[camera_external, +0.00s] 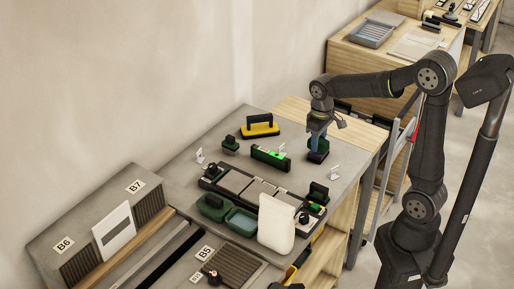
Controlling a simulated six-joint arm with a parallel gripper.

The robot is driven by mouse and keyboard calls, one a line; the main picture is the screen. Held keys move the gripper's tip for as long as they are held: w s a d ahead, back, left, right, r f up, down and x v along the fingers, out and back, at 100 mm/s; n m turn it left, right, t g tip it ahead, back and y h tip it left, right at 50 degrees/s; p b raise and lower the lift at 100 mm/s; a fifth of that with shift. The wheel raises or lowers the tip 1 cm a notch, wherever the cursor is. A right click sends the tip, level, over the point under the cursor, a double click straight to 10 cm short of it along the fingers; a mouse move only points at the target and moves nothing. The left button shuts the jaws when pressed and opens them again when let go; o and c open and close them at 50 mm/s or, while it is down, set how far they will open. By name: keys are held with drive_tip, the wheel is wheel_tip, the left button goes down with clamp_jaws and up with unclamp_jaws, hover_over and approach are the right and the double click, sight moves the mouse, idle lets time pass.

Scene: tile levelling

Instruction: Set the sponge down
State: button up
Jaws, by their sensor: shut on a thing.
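My gripper (319,140) points down at the right-hand part of the grey table (200,160). It is shut on the sponge (318,156), a small dark block with a purplish lower part. The fingers hide part of the block. I cannot tell whether its underside touches the table or is just above it.
A green level (270,158) lies left of my gripper, and a yellow float with a black handle (261,126) lies farther back. Nearer the camera are a dark frame with grey tiles (235,181), a teal tub (241,222) and a pale upright slab (277,224).

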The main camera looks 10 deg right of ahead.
drive_tip(key=w+a, duration=1)
hover_over(251, 170)
wheel_tip(251, 170, down, 7)
drive_tip(key=shift+f, duration=0.1)
drive_tip(key=shift+s+f, duration=0.1)
drive_tip(key=shift+f, duration=1.9)
drive_tip(key=shift+f, duration=0.1)
drive_tip(key=o, duration=0.6)
drive_tip(key=shift+f, duration=0.1)
drive_tip(key=shift+c, duration=0.2)
drive_tip(key=shift+o, duration=0.6)
